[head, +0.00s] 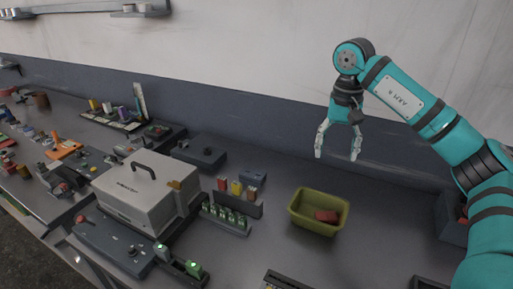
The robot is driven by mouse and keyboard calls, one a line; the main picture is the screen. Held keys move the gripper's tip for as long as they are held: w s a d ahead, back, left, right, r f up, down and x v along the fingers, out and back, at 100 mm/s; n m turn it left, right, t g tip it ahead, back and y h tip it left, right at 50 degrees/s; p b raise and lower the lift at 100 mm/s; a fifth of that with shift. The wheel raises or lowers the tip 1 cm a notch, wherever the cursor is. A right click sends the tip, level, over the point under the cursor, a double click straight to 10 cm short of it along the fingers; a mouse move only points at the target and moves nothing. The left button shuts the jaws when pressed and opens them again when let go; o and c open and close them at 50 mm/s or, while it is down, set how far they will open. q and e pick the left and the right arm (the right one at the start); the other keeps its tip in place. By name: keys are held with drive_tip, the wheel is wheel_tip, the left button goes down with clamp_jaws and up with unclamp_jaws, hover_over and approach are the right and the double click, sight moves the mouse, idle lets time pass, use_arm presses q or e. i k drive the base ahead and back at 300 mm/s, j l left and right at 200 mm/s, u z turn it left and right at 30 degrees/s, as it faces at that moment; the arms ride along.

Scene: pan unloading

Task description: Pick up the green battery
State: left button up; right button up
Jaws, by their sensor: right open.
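Several small green pieces stand in a row in a dark rack (236,231) right of the grey case. My right gripper (338,156) is open and empty, pointing down above the back of the bench. It is up and to the right of the green pieces, well apart from them. My left gripper is out of view.
An olive-green bin (297,217) with a red block (327,216) inside stands below my right gripper. A grey case (139,204) with a black handle stands left of the rack. Red, yellow and brown pieces stand behind the rack. The bench between bin and wall looks clear.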

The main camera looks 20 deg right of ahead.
sight(195, 269)
drive_tip(key=k+j, duration=0.6)
drive_tip(key=j, duration=0.15)
drive_tip(key=k+j, duration=0.55)
drive_tip(key=j, duration=0.15)
